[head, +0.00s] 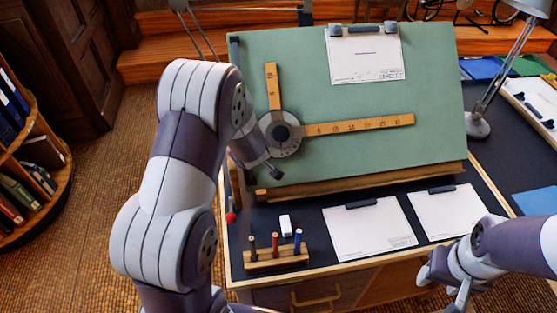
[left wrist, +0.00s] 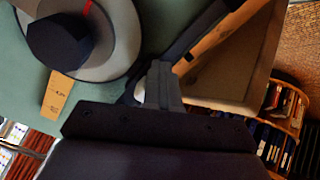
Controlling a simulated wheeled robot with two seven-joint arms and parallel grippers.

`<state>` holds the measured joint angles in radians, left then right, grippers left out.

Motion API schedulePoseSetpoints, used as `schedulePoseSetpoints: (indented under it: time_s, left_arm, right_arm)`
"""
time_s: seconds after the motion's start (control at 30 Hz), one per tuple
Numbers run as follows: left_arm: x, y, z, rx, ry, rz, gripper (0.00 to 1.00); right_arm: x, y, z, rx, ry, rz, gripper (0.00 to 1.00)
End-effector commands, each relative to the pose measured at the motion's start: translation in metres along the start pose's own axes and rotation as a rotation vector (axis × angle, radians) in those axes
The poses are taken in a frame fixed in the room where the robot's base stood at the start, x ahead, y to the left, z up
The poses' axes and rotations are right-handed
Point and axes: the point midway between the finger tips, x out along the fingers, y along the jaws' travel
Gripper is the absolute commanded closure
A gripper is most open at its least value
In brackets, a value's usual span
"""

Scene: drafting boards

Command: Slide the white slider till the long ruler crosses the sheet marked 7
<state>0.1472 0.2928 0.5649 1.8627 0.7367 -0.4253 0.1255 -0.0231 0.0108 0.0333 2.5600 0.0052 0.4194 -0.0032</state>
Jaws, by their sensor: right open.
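The green drafting board (head: 330,160) carries a drafting head (head: 281,133). Its long ruler (head: 365,125) points right across bare board, below the clipped upper sheet (head: 365,65). A short ruler (head: 271,85) points up. No 7 is legible on any sheet. My left arm hides much of the board's left edge, and I cannot make out the slider in the head view. In the left wrist view, my left gripper (left wrist: 160,88) is beside the dark hub (left wrist: 58,40), with a small white piece (left wrist: 140,92), possibly the slider, at its fingers. My right gripper (head: 442,283) is open and empty at lower right.
Two clipped sheets, the left one (head: 370,230) and the right one (head: 447,211), lie on the dark desk. A wooden pen holder (head: 276,259), a white eraser (head: 286,225) and a red knob (head: 231,217) are near the front left. A lamp (head: 478,125) stands right of the board.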

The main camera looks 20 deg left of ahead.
Motion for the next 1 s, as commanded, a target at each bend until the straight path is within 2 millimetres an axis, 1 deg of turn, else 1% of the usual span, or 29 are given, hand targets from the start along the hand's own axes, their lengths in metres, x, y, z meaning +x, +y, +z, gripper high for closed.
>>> schedulePoseSetpoints:
  time_s: [0.13,1.0]
  left_arm:
    - [-0.001,0.001,-0.003,-0.001,0.003,0.000,1.00]
    - [-0.002,0.028,-0.050,-0.002,0.005,0.001,1.00]
  right_arm:
    - [-0.003,0.000,0.000,0.000,0.000,0.000,0.48]
    - [-0.053,0.000,-0.006,0.000,0.000,0.000,0.48]
